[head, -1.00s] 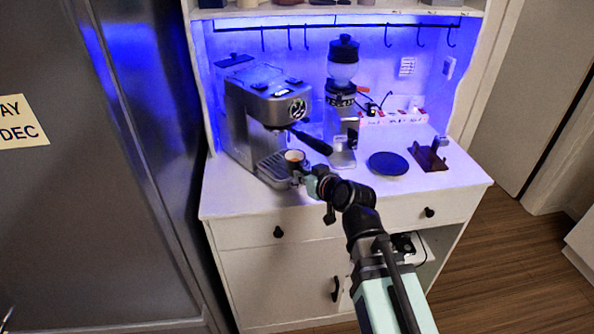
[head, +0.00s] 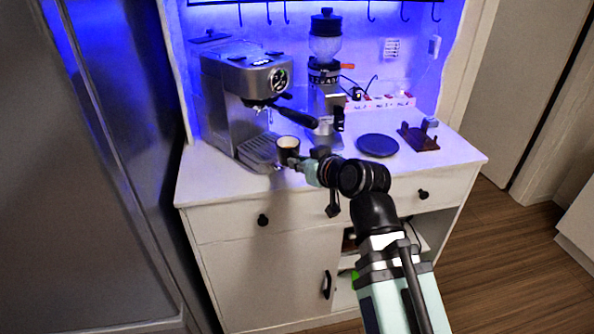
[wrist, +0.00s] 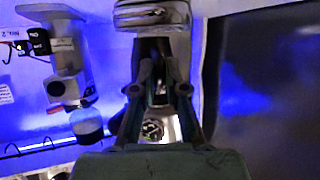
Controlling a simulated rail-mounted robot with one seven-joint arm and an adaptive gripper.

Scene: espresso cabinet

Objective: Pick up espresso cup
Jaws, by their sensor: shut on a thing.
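The espresso cup (head: 288,145) is small and dark, with a pale brown inside, and looks upright. It is at the right edge of the espresso machine's drip tray (head: 258,152). My gripper (head: 297,160) reaches it from the right and is shut on it near its side. I cannot tell whether the cup is clear of the surface below. In the wrist view my gripper's two fingers (wrist: 157,62) close toward a dark area, where the cup cannot be clearly made out.
The silver espresso machine (head: 240,92) stands behind and left of the cup, its black portafilter handle (head: 295,117) just above. A grinder (head: 325,85) stands behind. A dark round plate (head: 377,145) and a brown stand (head: 418,138) lie to the right. The counter front is clear.

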